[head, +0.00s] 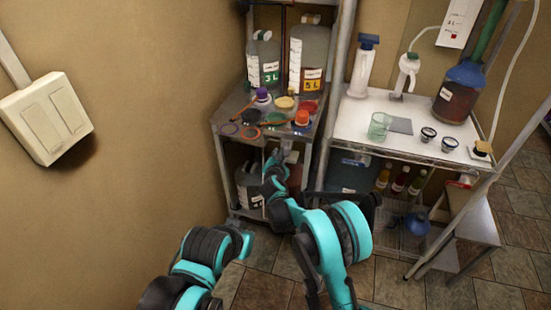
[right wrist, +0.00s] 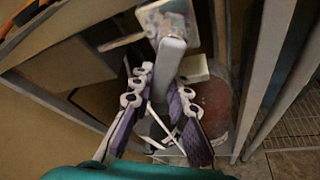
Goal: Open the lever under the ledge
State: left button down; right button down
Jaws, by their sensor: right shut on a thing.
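The lever is the pale grey bar (right wrist: 170,58) in the right wrist view, hanging below a light block (right wrist: 165,18) with a blurred label. My right gripper (right wrist: 160,82) has its two purple-and-white fingers on either side of the bar and is shut on it. In the head view my right gripper (head: 274,163) reaches in just under the front edge of the left shelf's top (head: 226,115), which is the ledge. The arm hides most of the lever there.
Two labelled jugs, 3 L (head: 264,62) and 5 L (head: 309,58), stand on the ledge with several lids and rings. More containers sit on the shelf below. A white-topped cart (head: 350,125) with bottles stands at right. A wall bounds the left side.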

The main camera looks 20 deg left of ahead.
jog(key=shift+d+f+n+h, duration=0.25)
jog(key=shift+d+n+h, duration=0.2)
jog(key=shift+n+h, duration=0.4)
jog(key=c, duration=1.4)
grip_release()
jog(key=shift+d, duration=0.1)
jog(key=shift+c, duration=0.2)
jog(key=v, duration=1.2)
jog(key=shift+w+d+r, duration=0.1)
jog(key=shift+r, duration=0.05)
